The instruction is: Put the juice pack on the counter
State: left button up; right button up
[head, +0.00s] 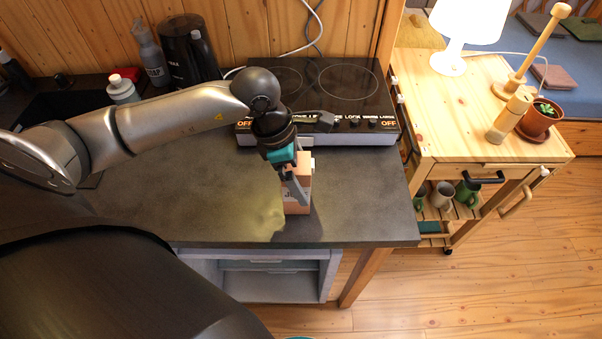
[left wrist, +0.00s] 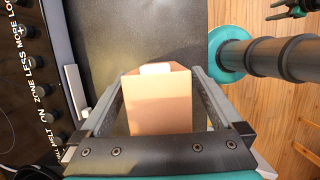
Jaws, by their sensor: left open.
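The juice pack (head: 298,204), a small peach-coloured carton with dark lettering, stands upright on the dark counter (head: 190,205) near its front edge. In the left wrist view the juice pack (left wrist: 158,100) shows its plain face and a white cap. My left gripper (head: 296,186) reaches down over the pack from above. In the left wrist view its fingers (left wrist: 150,88) are open, one on each side of the carton, with gaps visible beside it. What seems to be my right gripper (left wrist: 285,10) shows small at the top right corner there; its jaws are unclear.
A cooktop (head: 330,95) lies just behind the pack. A black kettle (head: 190,50), a soap bottle (head: 149,55) and a white-and-green bottle (head: 122,90) stand at the back left. A wooden cart (head: 455,130) stands to the right. The counter left of the pack is clear.

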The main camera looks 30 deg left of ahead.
pick_arm(q)
jog(key=v, duration=1.1)
jog(key=shift+a+r, duration=0.1)
jog(key=shift+r, duration=0.25)
